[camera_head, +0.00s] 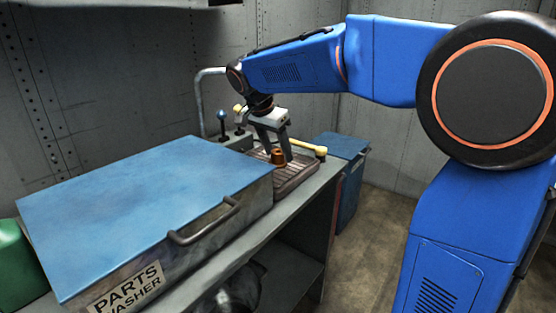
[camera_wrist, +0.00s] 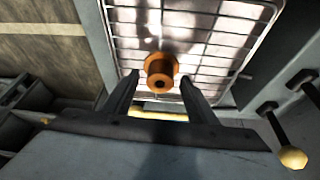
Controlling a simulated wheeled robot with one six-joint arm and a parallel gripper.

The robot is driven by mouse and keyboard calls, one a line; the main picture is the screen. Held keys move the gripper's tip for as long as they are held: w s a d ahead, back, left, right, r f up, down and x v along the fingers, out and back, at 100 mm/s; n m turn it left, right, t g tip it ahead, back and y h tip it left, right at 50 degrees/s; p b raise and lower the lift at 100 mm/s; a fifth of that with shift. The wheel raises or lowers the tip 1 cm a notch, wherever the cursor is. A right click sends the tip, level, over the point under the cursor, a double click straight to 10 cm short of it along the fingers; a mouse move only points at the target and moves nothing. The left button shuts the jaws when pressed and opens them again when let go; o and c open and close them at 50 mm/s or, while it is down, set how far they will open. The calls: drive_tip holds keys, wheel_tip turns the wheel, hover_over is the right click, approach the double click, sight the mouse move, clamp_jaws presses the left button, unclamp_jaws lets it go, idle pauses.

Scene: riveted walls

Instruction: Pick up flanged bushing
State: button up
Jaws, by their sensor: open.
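The flanged bushing (camera_head: 278,157) is a small copper-orange part with a wider flange and a hole. It stands on a wire rack over a tray (camera_head: 292,180) beside the parts washer. In the wrist view the bushing (camera_wrist: 161,72) lies between and just beyond the tips of my gripper (camera_wrist: 156,82). The gripper's two dark fingers are apart, with a gap on either side of the bushing. In the head view my gripper (camera_head: 273,150) points down over the rack, its fingers close to the bushing. I cannot tell the exact height between them.
A blue-lidded parts washer (camera_head: 140,200) with a handle fills the left of the bench. A bent pipe (camera_head: 200,100) and knobbed levers (camera_head: 222,118) stand behind the rack. A yellow-handled item (camera_head: 310,147) lies at the tray's far edge. A blue bin (camera_head: 350,180) stands past the bench.

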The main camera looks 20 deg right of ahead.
drive_tip(key=shift+w+d+f, duration=0.1)
drive_tip(key=shift+d+f, duration=0.1)
drive_tip(key=shift+f, duration=0.25)
drive_tip(key=c, duration=0.9)
drive_tip(key=shift+r, duration=0.15)
